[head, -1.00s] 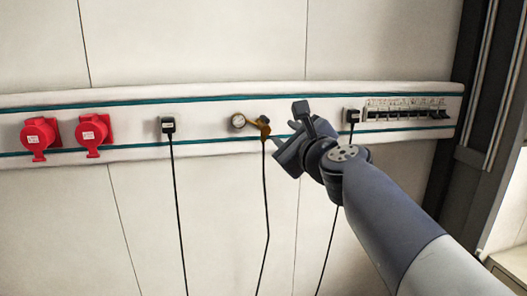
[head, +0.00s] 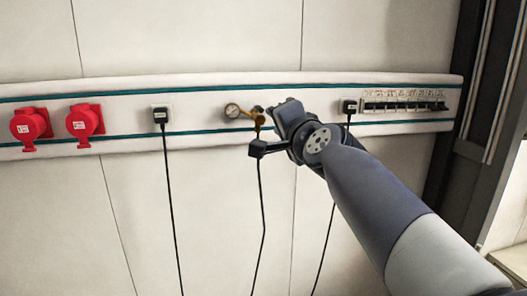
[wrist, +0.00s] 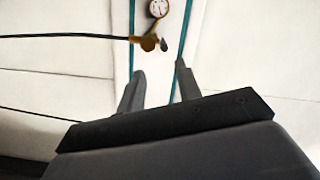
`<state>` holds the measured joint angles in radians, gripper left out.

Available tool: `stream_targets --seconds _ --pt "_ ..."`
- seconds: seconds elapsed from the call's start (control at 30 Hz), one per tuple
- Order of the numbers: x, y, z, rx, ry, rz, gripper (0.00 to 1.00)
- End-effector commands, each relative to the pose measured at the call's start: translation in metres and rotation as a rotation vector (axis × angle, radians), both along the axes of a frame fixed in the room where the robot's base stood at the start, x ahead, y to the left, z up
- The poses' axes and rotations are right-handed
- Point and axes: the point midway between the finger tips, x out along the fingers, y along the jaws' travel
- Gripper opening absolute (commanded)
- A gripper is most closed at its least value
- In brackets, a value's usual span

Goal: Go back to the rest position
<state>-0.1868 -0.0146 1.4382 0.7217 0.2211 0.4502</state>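My gripper (wrist: 158,82) shows in the wrist view with its two fingers apart and nothing between them. Its fingertips point toward the wall rail, short of a brass valve (wrist: 149,42) with a round gauge (wrist: 158,8). In the head view my arm reaches in from the lower right. The gripper end (head: 287,112) is just right of the brass valve (head: 259,118) and the gauge (head: 233,111). Whether it touches the valve cannot be told there; the fingers are hard to make out.
Thin cables hang down. A dark post (head: 462,150) stands at right.

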Motion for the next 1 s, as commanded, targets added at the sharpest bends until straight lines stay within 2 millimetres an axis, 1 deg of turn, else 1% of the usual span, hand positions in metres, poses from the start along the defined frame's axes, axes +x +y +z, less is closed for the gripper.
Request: stream_targets --seconds 0.1,0.27,0.77,1.0 --pt "0.0 0.002 -0.001 -0.095 -0.034 0.001 0.33" --pt "0.001 0.003 0.0 -0.168 -0.06 0.001 0.33" --pt "-0.001 0.004 -0.001 -0.194 -0.064 0.005 0.33" --pt "-0.013 0.011 -0.011 -0.272 -0.057 0.036 0.33"
